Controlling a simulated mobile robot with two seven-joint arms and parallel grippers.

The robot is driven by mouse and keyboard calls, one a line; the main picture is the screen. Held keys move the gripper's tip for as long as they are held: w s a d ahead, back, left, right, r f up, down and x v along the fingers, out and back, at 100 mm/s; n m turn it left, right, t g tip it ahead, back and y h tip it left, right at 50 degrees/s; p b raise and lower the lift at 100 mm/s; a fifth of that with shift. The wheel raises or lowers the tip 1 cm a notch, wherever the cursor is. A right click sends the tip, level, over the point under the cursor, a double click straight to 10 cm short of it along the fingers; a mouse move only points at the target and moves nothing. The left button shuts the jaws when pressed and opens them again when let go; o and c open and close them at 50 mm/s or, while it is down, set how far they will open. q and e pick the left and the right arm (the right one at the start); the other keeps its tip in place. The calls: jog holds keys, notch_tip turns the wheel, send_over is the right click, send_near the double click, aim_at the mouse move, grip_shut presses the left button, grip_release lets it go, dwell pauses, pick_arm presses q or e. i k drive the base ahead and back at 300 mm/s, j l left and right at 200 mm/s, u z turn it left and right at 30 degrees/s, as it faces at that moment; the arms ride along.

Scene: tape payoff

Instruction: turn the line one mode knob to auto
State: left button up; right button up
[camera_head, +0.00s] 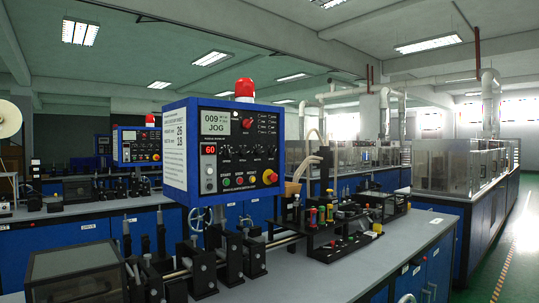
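The near control box (223,150) is blue with a black front panel and stands over the bench in the middle left of the head view. Its screen (243,122) reads "009" and "JOG". A row of small black knobs (241,152) runs across the panel; their labels and pointer positions are too small to read. A red display (209,150) shows 60. Red, green and yellow buttons (240,180) sit along the bottom. A similar control box (139,146) stands farther back at left. Neither of my grippers is in view.
The grey bench (310,272) carries black clamp blocks with rods (203,268) and a dark clear-lidded box (75,273) in front. A black fixture with coloured parts (330,222) stands right of the control box. A red beacon (244,88) tops the box. The aisle (510,240) at right is clear.

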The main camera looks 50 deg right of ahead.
aim_at(272, 150)
jog(key=l+u, duration=0.2)
jog(key=l, duration=0.7)
jog(key=k+l, duration=0.1)
jog(key=l, duration=0.8)
jog(key=l+u, duration=0.1)
jog(key=l, duration=0.85)
jog(key=k, duration=0.05)
